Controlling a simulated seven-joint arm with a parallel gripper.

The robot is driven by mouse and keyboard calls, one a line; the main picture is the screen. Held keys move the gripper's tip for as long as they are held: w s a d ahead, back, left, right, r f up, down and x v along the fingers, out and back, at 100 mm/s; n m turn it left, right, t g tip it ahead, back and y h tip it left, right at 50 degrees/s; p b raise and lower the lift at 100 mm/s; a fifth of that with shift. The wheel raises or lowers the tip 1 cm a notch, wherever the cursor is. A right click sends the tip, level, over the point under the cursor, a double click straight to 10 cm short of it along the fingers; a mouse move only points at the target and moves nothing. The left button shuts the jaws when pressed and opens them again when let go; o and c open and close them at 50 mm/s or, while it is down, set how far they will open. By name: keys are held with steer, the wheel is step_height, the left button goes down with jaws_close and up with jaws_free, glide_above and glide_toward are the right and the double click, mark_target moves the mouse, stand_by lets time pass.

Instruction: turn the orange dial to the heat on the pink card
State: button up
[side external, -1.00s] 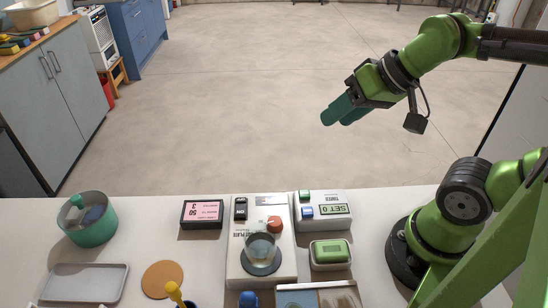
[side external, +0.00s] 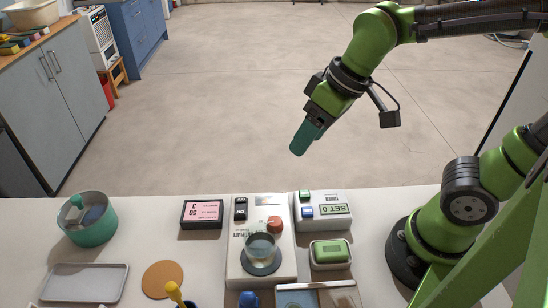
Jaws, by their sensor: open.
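The orange dial (side external: 275,224) sits on the white hot plate unit (side external: 240,272), at its right side. A clear glass vessel (side external: 261,247) stands on the plate's dark round top, just in front of the dial. The pink card (side external: 202,212) is in a dark frame to the left of the unit. Its text is upside down in this view; I can make out "50" and "3". My gripper (side external: 298,150) is empty and in the air above and beyond the table's back edge, higher than the dial and slightly right of it. Its fingers point down and left.
A white timer (side external: 325,222) reading "SET 0" stands right of the unit, with a green-lidded box (side external: 330,254) in front. A teal pot (side external: 88,222), grey tray (side external: 85,283) and orange round mat (side external: 163,280) are at left. A black switch (side external: 240,209) is on the unit.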

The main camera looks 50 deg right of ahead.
mark_target(275, 221)
steer(key=w+a+n+g+h, duration=0.3)
steer(key=a+n, duration=0.5)
steer(key=n, duration=0.9)
steer(key=shift+g+y, duration=0.3)
steer(key=shift+g, duration=0.2)
steer(key=f, duration=1.1)
steer(key=s+f, duration=0.1)
steer(key=f, duration=0.5)
steer(key=shift+s+d+f, duration=0.1)
steer(key=shift+d+f, duration=0.2)
steer(key=shift+c, duration=0.4)
steer(key=c, duration=1)
